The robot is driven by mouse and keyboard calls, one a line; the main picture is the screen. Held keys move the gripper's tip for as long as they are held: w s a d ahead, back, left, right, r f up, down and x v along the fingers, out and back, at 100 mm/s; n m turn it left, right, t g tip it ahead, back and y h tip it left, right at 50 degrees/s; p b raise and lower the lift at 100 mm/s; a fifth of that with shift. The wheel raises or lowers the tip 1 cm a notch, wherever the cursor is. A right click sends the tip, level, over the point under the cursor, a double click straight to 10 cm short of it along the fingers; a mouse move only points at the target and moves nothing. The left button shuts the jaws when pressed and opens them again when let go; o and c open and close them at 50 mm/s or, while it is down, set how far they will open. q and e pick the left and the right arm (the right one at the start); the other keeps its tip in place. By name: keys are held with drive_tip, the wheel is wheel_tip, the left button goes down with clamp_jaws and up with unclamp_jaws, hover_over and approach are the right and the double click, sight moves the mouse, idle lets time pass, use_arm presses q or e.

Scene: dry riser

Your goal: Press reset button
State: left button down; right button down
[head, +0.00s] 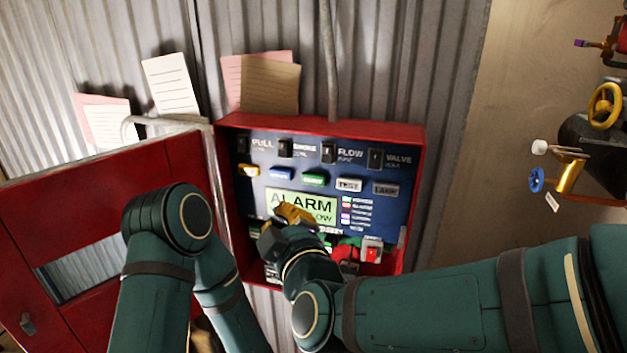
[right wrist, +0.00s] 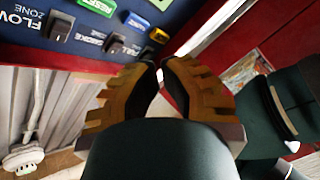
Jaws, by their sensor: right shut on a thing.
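The green button (head: 313,180), in the row under the black switches on the blue alarm panel (head: 400,215), appears to read RESET. It also shows at the top edge of the right wrist view (right wrist: 97,5). My right gripper (head: 292,214) is in front of the lower panel, below the green button and over part of the ALARM screen (head: 318,203). My left gripper is out of view.
The panel sits in a red box (head: 415,150) with its red door (head: 95,185) open to the left. A blue button (head: 279,173) and TEST button (head: 348,185) flank the green one. Pipes with a yellow handwheel (head: 604,105) stand far right.

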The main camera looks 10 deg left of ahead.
sight(314, 179)
drive_tip(key=shift+w+d+b, duration=0.2)
drive_tip(key=shift+w+b, duration=0.2)
drive_tip(key=shift+w, duration=4)
drive_tip(key=shift+w, duration=0.1)
drive_tip(key=shift+w, duration=0.3)
drive_tip(key=shift+w, duration=0.55)
drive_tip(key=shift+s, duration=0.95)
